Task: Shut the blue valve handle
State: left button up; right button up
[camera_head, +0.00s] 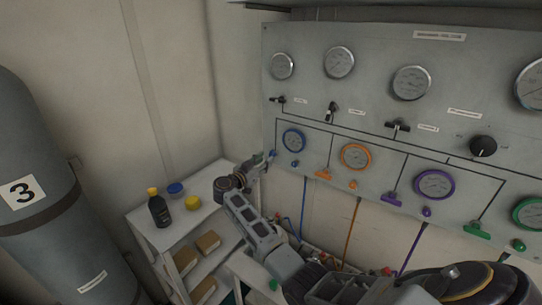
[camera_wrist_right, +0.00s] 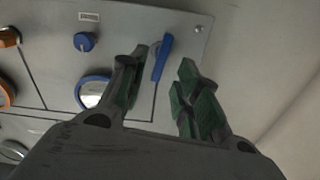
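The blue valve handle (camera_head: 272,154) is at the lower left of the grey panel, left of the blue-ringed gauge (camera_head: 293,140). In the right wrist view the blue handle (camera_wrist_right: 162,58) is a slanted lever on the panel face near its edge. My right gripper (camera_head: 261,164) is at the handle and partly hides it in the head view. In the wrist view its two green-padded fingers (camera_wrist_right: 163,66) are apart, with the handle between them, closer to the left finger. I cannot tell whether they touch it. My left gripper is not in view.
Orange (camera_head: 324,174), purple (camera_head: 392,198) and green (camera_head: 476,230) handles sit along the panel to the right. A small blue knob (camera_head: 295,163) is close by. A white shelf (camera_head: 205,222) with bottles and boxes stands left, beside a grey cylinder (camera_head: 40,190).

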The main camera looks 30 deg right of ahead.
jog(key=shift+x, duration=2.75)
jog(key=shift+c, duration=0.4)
grip_shut()
